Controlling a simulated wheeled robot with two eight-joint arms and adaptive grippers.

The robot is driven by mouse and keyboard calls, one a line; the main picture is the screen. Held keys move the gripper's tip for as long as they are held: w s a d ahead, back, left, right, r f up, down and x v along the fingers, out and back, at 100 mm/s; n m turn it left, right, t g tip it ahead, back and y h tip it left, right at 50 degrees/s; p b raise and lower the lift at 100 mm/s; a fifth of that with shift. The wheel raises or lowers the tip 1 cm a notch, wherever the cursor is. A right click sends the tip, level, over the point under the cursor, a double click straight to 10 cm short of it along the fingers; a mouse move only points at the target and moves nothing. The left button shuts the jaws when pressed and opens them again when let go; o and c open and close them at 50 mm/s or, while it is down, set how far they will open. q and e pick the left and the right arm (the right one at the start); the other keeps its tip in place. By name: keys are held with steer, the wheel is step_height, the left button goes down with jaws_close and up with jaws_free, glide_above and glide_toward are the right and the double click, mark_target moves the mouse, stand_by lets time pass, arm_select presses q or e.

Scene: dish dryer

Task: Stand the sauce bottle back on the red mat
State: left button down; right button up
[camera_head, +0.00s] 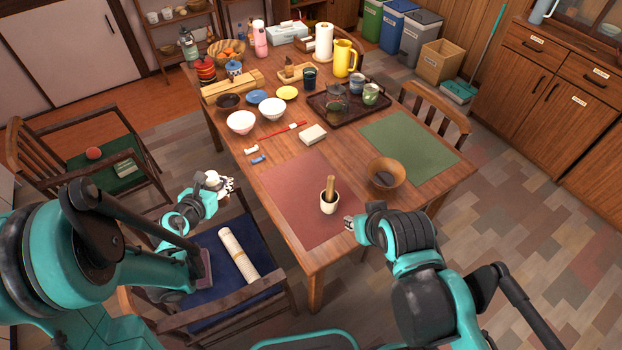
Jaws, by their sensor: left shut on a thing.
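The red mat (283,195) lies on the near left part of the wooden table. A cream mortar with a wooden pestle (329,201) stands near its right front corner. My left gripper (226,186) is left of the table edge, above the blue-seated chair. It is shut on a small white rounded thing (212,178), which seems to be the sauce bottle; the fingers hide part of it, and its tilt is unclear. My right gripper (350,223) is beside the table's front edge, right of the mortar; I cannot tell whether it is open.
A wooden bowl (385,174) stands right of the red mat, near the green mat (412,143). Small chopstick rests (255,155) and red chopsticks (284,134) lie behind the red mat. A rolled mat (239,254) lies on the blue seat. The red mat's middle is clear.

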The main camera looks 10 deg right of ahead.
arm_select(q)
steer(key=w+d+f+m+g+h+p, duration=0.1)
steer(key=w+d+f+m+g+h, duration=0.15)
steer(key=w+d, duration=1.4)
steer(key=w+d+f+m+g+h, duration=0.1)
steer(key=w+d+m, duration=0.15)
steer(key=d, duration=0.85)
steer(key=w+d+f+m+h, duration=0.1)
steer(key=w+d+f+h, duration=0.15)
steer(key=d, duration=0.85)
steer(key=shift+y, duration=0.5)
steer(key=s+a+f+b, duration=0.1)
steer(key=s+a+f, duration=0.2)
steer(key=s+a, duration=0.2)
steer(key=s+a+f+b, duration=0.1)
steer(key=s+a+f, duration=0.1)
steer(key=shift+s+a+f+b, duration=0.15)
steer(key=shift+s+f+b, duration=0.15)
steer(key=shift+s, duration=0.05)
steer(key=shift+f+b, duration=0.9)
steer(key=shift+f, duration=1.1)
steer(key=shift+f, duration=0.1)
